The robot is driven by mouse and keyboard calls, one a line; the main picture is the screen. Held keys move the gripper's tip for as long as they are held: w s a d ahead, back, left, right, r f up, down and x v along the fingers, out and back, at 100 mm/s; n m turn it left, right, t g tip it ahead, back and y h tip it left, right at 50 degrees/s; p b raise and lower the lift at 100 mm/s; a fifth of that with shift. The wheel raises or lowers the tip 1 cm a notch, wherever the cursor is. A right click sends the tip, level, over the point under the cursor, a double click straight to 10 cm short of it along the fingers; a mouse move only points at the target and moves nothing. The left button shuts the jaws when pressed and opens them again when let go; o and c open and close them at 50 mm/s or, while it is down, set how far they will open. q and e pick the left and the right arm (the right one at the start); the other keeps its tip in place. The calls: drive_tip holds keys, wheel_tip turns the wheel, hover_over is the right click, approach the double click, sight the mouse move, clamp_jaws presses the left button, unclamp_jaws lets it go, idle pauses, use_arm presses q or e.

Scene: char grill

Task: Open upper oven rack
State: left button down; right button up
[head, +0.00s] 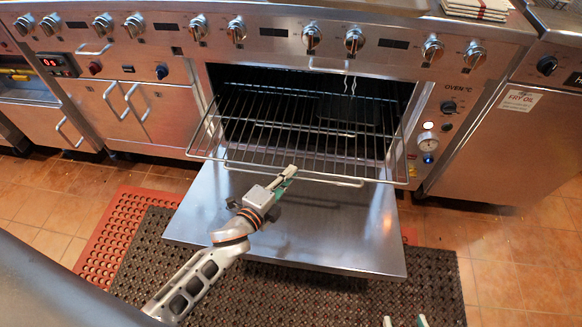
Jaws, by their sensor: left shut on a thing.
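The upper oven rack (262,142) is a silver wire grid, slid out of the oven (412,100) and reaching over the lowered door (340,225). My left gripper (291,172) is shut on the rack's front rail near its middle. The fingers hide a small part of that rail. My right gripper (404,321) shows only as two fingertips at the bottom edge. The tips are apart with nothing visible between them, well below the oven door.
A row of knobs (311,37) runs along the panel above the oven. A fryer cabinet (498,140) stands at the right, and a cabinet with two handles (146,108) at the left. Dark and red mats (120,228) lie on the tiled floor.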

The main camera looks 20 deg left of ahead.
use_arm(q)
drive_tip(key=shift+s+f, duration=0.45)
drive_tip(key=shift+f, duration=0.15)
drive_tip(key=c, duration=2.2)
unclamp_jaws()
drive_tip(key=shift+w+r, duration=0.1)
drive_tip(key=shift+r, duration=0.05)
drive_tip(key=shift+w+r, duration=0.1)
drive_tip(key=shift+r, duration=0.05)
drive_tip(key=v, duration=1.2)
drive_tip(key=shift+r, duration=0.1)
